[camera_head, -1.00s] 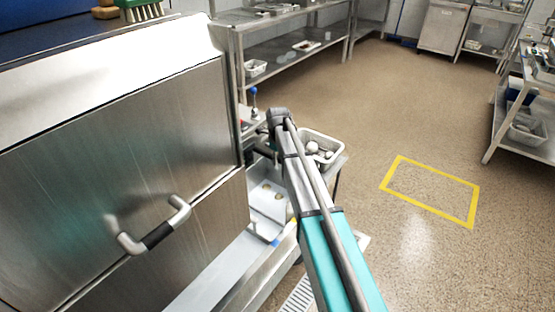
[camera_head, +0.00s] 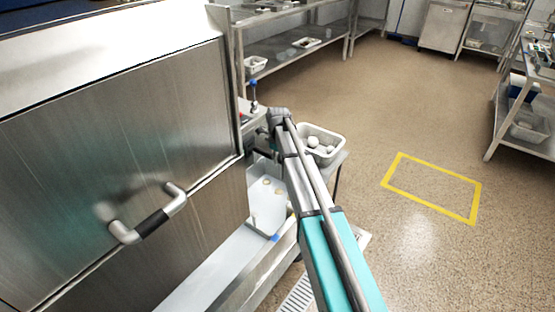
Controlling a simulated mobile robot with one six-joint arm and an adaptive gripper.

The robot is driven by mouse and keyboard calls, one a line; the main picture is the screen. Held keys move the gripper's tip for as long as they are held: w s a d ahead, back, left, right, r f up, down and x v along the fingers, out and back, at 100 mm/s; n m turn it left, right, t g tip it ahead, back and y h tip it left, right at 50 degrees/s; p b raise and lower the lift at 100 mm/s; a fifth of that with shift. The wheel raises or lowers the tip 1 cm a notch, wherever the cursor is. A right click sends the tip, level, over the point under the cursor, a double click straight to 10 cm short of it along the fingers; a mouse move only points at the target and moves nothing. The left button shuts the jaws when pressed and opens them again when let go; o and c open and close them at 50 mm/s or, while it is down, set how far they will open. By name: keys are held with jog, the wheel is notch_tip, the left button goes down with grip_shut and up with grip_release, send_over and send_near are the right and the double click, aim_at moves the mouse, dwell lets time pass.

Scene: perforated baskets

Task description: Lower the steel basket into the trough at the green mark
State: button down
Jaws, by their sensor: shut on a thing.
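My arm reaches away from me to the bench beside the large steel machine. My gripper (camera_head: 268,144) is a small dark shape below the wrist, mostly hidden by my own arm. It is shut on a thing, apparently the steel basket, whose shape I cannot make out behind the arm. The pale trough area (camera_head: 266,212) lies along the machine's right side, with small yellowish discs and a blue mark (camera_head: 275,238) on it. I cannot make out a green mark for certain.
A light container (camera_head: 333,134) with several white round things stands just right of my wrist. The steel machine (camera_head: 120,165) with its handle (camera_head: 150,222) fills the left. Steel shelving (camera_head: 300,45) stands behind. The floor with a yellow outline (camera_head: 430,203) is clear at right.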

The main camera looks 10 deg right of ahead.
notch_tip(320, 180, down, 6)
jog(key=b, duration=0.6)
jog(key=shift+f, duration=0.15)
dwell(0.9)
jog(key=shift+f+b, duration=0.7)
jog(key=shift+b, duration=0.05)
dwell(0.9)
jog(key=shift+c, duration=2.2)
grip_release()
jog(key=shift+r, duration=0.2)
notch_tip(320, 180, up, 20)
jog(key=p, duration=2)
jog(key=shift+p, duration=0.35)
jog(key=shift+r, duration=0.1)
